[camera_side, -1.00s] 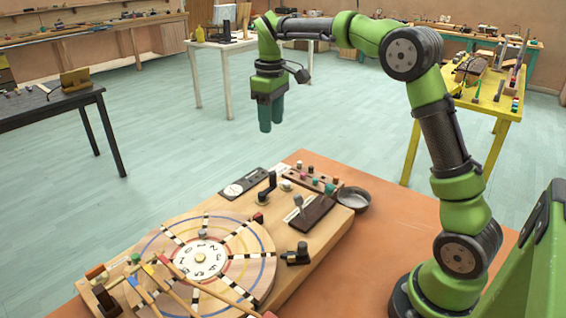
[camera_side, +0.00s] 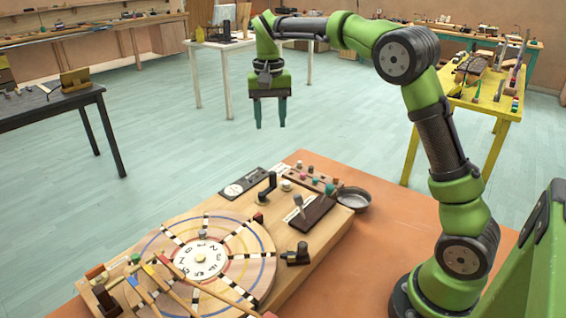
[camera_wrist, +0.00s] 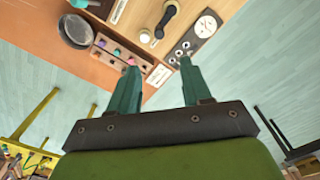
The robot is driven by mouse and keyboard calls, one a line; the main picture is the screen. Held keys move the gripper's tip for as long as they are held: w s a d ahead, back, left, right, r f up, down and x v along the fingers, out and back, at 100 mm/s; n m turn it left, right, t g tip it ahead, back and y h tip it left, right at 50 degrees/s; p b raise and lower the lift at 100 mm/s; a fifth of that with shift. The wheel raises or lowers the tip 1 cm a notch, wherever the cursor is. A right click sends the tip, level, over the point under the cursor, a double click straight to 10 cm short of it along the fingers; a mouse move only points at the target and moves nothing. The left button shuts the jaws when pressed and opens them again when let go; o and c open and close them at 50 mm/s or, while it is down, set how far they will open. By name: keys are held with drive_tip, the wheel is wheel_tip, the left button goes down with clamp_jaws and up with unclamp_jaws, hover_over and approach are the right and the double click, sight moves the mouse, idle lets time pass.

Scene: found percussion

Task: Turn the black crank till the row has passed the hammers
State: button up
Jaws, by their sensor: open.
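The black crank (camera_side: 268,187) stands on the wooden board, behind the round disc; its arm and upright handle also show near the top of the wrist view (camera_wrist: 165,22). The pale wooden disc (camera_side: 222,230) has coloured rings, black-and-white striped spokes and a numbered white centre. Several wooden hammers (camera_side: 160,282) with coloured heads reach over its front left edge. My gripper (camera_side: 270,118) hangs high above and behind the board, fingers down, apart and empty. In the wrist view its fingertips (camera_wrist: 158,67) are spread with nothing between them.
A dark block with a tilted lever (camera_side: 312,212), a rack of coloured pegs (camera_side: 314,178) and a round metal dish (camera_side: 354,199) are right of the crank. A black fitting (camera_side: 296,256) sits at the board's right edge. The air around my gripper is clear.

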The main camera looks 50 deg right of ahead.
sight(272, 172)
drive_tip(key=f+m, duration=0.2)
drive_tip(key=f, duration=0.3)
drive_tip(key=f+m, duration=0.2)
drive_tip(key=f, duration=0.4)
drive_tip(key=f+m, duration=0.3)
drive_tip(key=f, duration=0.2)
drive_tip(key=shift+d+f, duration=0.2)
drive_tip(key=shift+f, duration=0.15)
drive_tip(key=shift+c, duration=0.5)
clamp_jaws()
